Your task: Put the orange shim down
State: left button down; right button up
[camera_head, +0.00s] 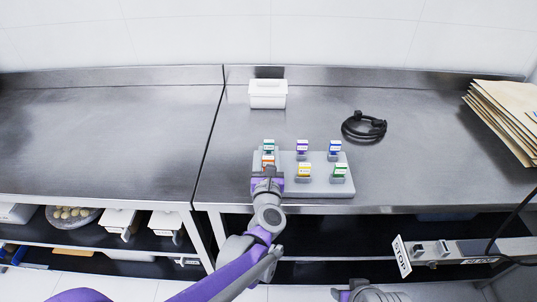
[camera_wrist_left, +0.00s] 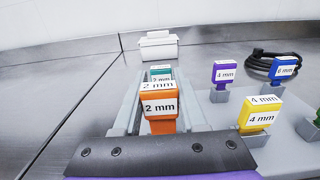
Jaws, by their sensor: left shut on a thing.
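The orange shim (camera_head: 267,160), labelled 2 mm, is at the front left of the grey shim holder (camera_head: 321,187). In the left wrist view the orange shim (camera_wrist_left: 160,107) stands upright between the two grey fingers. My left gripper (camera_head: 268,170) is shut on it and covers its lower part. Whether its lower end touches the holder is hidden. A teal shim (camera_head: 269,145) stands just behind it. A purple shim (camera_head: 302,147), a blue shim (camera_head: 335,147), a yellow shim (camera_head: 304,170) and a green shim (camera_head: 340,170) stand on the holder.
A white lidded box (camera_head: 268,93) stands near the back of the steel table. A coiled black cable (camera_head: 364,127) lies behind the holder to the right. Cardboard sheets (camera_head: 505,115) are stacked at the right. The table left of the holder is clear.

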pick_arm(q)
jog(key=shift+f, duration=0.15)
jog(key=shift+c, duration=2.3)
grip_release()
